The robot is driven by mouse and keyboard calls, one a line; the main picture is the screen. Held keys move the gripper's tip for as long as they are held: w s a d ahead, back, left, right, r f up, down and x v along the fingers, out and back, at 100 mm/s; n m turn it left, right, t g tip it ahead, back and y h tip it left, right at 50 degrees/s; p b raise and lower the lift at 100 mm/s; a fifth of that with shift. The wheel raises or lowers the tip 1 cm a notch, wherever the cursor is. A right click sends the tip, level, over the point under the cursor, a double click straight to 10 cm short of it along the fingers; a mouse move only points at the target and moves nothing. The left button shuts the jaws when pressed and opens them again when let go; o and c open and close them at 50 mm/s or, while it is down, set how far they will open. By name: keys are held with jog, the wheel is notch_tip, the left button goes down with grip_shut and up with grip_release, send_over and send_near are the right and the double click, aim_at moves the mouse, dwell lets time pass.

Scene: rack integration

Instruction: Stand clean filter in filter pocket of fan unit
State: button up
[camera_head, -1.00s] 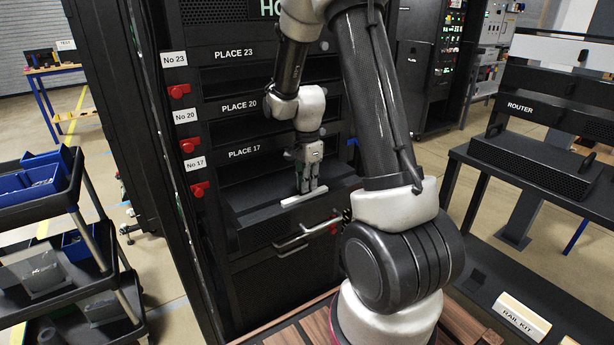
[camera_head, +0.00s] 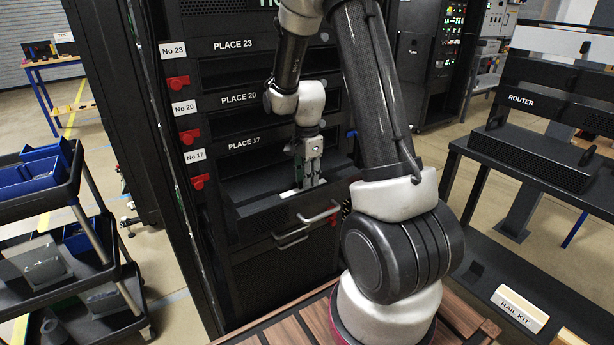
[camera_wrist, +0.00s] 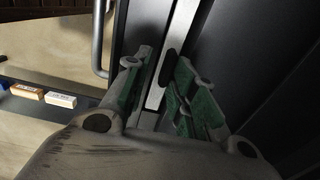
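The fan unit (camera_head: 265,218) is the black open-topped drawer below PLACE 17 in the rack. The filter (camera_head: 289,194) shows in the head view as a pale strip low in the fan unit's top; its body is hidden inside. My gripper (camera_head: 309,184) points down over the strip, with its fingertips at it. In the wrist view, the filter's pale slotted edge (camera_wrist: 157,92) runs between the two green-padded fingers (camera_wrist: 158,75). Whether the fingers touch it is unclear. The pocket itself is hidden.
A drawer handle (camera_head: 320,214) sticks out on the fan unit's front. Red latches (camera_head: 190,137) line the rack's left post. A cart with blue bins (camera_head: 25,175) stands at left, and a shelf with a router (camera_head: 540,160) at right.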

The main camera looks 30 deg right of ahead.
dwell(0.3)
notch_tip(320, 180, up, 12)
dwell(0.4)
dwell(0.4)
jog(key=s+a+r+n+t, duration=0.2)
jog(key=s+r+n, duration=0.3)
jog(key=s+n, duration=0.3)
jog(key=s+a+r+n+t, duration=0.2)
jog(key=s+r+n, duration=0.4)
jog(key=s, duration=0.9)
jog(key=a+n, duration=0.1)
jog(key=n, duration=0.2)
jog(key=shift+s+r+n, duration=0.3)
